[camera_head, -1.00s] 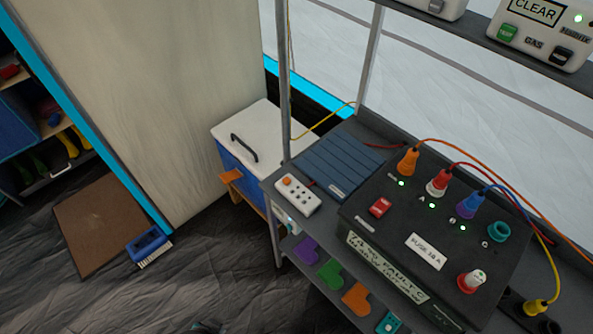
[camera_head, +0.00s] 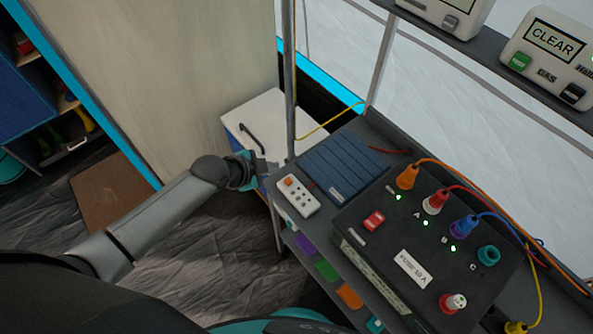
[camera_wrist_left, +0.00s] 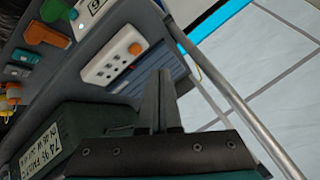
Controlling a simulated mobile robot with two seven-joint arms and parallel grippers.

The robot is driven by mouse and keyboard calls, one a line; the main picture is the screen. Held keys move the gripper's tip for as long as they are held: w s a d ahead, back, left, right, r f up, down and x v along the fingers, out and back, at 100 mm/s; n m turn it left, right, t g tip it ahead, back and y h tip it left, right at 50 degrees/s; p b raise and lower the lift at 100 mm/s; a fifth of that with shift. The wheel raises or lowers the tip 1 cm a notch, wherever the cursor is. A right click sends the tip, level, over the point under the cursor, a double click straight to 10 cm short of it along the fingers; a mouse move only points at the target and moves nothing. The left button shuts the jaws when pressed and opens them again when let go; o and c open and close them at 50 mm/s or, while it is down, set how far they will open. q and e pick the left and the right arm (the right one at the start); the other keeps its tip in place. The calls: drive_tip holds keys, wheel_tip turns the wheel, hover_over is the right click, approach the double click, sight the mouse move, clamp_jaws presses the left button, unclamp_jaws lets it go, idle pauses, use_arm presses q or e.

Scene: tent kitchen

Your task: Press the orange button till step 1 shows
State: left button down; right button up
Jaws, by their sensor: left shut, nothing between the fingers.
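The orange button (camera_head: 289,182) sits at the upper end of a small white panel (camera_head: 301,201) with several dark holes or keys. The panel lies at the left end of the grey shelf. In the left wrist view the orange button (camera_wrist_left: 135,48) is on the white panel (camera_wrist_left: 104,70), ahead and left of the fingertips. My left gripper (camera_head: 271,168) is shut and empty, just left of the panel and apart from the button. Its shut fingers (camera_wrist_left: 160,76) show in the left wrist view. I see no step number. My right gripper is out of view.
A blue ribbed block (camera_head: 340,165) lies behind the panel. A black fuse box (camera_head: 430,240) with coloured plugs and a red switch (camera_head: 374,221) stands to the right. A thin upright post (camera_head: 290,80) rises close behind my left gripper. A white-topped cabinet (camera_head: 265,115) is beyond.

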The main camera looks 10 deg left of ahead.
use_arm(q)
wheel_tip(320, 180, up, 4)
drive_tip(key=m+h, duration=0.1)
drive_tip(key=m, duration=0.1)
hover_over(288, 181)
drive_tip(key=shift+s+a, duration=0.3)
drive_tip(key=shift+a, duration=0.15)
drive_tip(key=shift+f, duration=0.1)
wheel_tip(288, 181, down, 8)
drive_tip(key=b, duration=0.7)
drive_tip(key=shift+f+b, duration=0.25)
drive_tip(key=shift+b, duration=0.25)
drive_tip(key=shift+f, duration=0.2)
idle(0.9)
drive_tip(key=shift+f, duration=0.25)
